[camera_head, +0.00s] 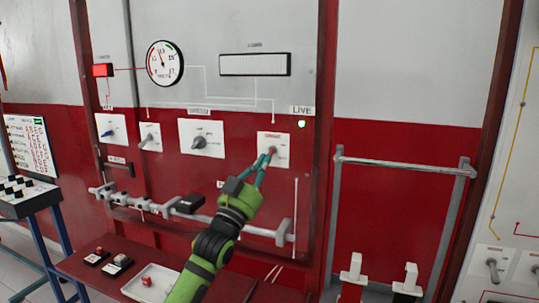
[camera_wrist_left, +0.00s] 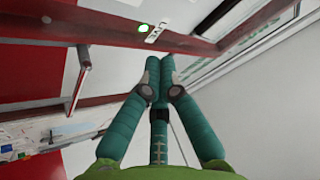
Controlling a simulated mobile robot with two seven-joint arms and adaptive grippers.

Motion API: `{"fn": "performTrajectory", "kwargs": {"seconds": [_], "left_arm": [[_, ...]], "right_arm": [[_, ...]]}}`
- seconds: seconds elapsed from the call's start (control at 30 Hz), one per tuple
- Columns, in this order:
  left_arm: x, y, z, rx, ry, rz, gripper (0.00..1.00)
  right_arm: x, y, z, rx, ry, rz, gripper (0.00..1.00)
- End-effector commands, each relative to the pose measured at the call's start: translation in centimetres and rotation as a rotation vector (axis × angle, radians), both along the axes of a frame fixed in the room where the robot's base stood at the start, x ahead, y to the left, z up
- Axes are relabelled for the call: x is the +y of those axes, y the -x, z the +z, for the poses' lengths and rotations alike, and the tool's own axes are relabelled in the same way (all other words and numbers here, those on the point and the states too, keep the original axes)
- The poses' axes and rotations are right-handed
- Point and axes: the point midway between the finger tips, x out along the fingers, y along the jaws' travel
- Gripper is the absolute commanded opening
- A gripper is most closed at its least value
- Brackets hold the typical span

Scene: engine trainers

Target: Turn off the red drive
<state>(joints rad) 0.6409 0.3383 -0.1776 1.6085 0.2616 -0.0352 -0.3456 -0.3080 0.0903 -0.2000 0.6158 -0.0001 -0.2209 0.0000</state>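The red drive switch (camera_head: 272,151) is a small red knob on a white plate (camera_head: 281,160) at the right of the red wall panel. My left gripper (camera_head: 269,154) reaches up to it from below, with its green fingertips at the knob. In the left wrist view, the fingertips (camera_wrist_left: 160,62) are together. The knob does not show there, so I cannot tell whether it is between them. The fingers partly cover the plate. A green lamp (camera_head: 302,124) is lit under the LIVE label. My right gripper is not in view.
Other switch plates with a grey knob (camera_head: 199,143) and a blue knob (camera_head: 108,131) lie to the left. A horizontal metal rail (camera_head: 150,206) runs below. A red table (camera_head: 95,275) with a white tray (camera_head: 133,287) stands in front. A metal handrail (camera_head: 400,164) stands right.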

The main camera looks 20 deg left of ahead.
Motion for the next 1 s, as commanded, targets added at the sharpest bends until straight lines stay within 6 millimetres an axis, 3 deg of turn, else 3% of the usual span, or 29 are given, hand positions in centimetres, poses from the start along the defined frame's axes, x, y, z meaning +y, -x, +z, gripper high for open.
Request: {"fn": "performTrajectory", "kwargs": {"seconds": [0.03, 0.1, 0.33, 0.87, 1.0], "left_arm": [[0.3, 0.7, -1.4, 0.001, -0.001, 0.002, 0.0], [0.5, 1.6, -2.2, 0.001, -0.001, 0.002, 0.0], [0.9, 3.2, -3.4, -0.001, 0.0, 0.001, 0.0], [1.0, 3.4, -3.5, 0.0, 0.0, 0.002, 0.0], [0.4, 3.4, -6.0, 0.072, 0.005, -0.004, 0.0]], "right_arm": [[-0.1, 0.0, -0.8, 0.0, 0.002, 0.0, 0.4], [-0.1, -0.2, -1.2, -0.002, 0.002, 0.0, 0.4], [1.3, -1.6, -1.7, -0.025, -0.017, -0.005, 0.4], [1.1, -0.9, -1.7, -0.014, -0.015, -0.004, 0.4], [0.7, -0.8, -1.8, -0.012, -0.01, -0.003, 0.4]]}}
